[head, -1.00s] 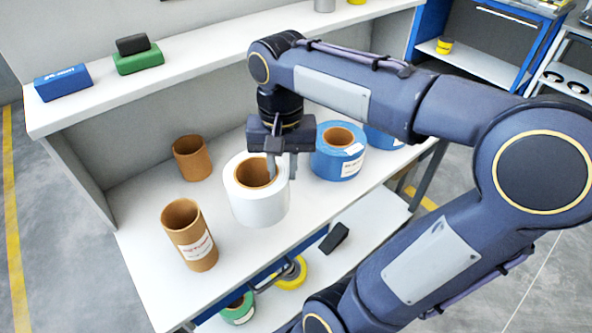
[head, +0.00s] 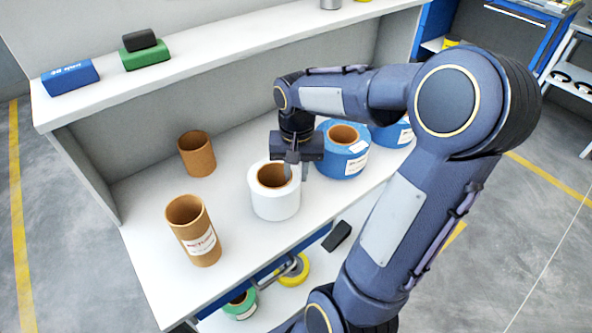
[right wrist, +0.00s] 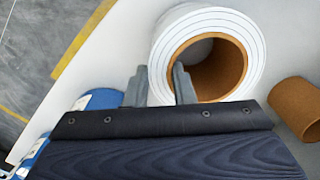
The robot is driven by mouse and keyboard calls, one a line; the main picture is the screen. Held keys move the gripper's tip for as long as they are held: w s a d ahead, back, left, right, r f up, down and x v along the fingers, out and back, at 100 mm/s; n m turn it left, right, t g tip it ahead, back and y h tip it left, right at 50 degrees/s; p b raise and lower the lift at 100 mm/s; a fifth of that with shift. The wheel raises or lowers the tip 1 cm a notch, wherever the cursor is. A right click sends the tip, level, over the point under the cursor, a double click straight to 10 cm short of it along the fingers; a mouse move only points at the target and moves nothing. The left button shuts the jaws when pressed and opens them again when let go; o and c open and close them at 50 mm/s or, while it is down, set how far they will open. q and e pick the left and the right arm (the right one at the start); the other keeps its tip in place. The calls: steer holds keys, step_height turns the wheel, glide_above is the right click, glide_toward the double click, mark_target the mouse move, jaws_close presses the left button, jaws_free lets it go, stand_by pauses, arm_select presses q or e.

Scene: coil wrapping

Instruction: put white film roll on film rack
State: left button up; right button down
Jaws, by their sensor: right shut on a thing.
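The white film roll (head: 275,203) stands upright over the middle of the workbench, its brown core opening facing up. My right gripper (head: 297,172) is shut on the roll's wall, one finger inside the core and one outside. In the right wrist view the roll (right wrist: 252,40) shows its ringed end face, with my right gripper (right wrist: 160,86) across its wall. I cannot tell whether the roll's underside touches the bench. I cannot make out a film rack. My left gripper is not in view.
Two brown cores (head: 197,153) (head: 193,230) stand on the workbench (head: 145,205) left of the roll. Blue rolls (head: 342,150) stand to its right. A shelf (head: 210,52) runs behind. Yellow (head: 295,270) and green (head: 240,305) rolls sit below. The bench between the cores is clear.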

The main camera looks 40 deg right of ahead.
steer(key=shift+f, duration=0.1)
steer(key=c, duration=1.2)
jaws_free()
steer(key=shift+c, duration=0.2)
step_height(320, 180, up, 12)
steer(key=s+a+f+n+t+y, duration=0.1)
steer(key=s+a+f+n+t, duration=0.1)
steer(key=s+a, duration=0.3)
steer(key=s+a+f+n+t+y, duration=0.2)
steer(key=s+a+f+n, duration=0.3)
steer(key=a, duration=0.5)
steer(key=shift+s+a+f+t+y+p, duration=0.15)
steer(key=shift+s+a+t+y+p, duration=0.2)
steer(key=shift+s+t, duration=0.35)
steer(key=shift+w, duration=0.15)
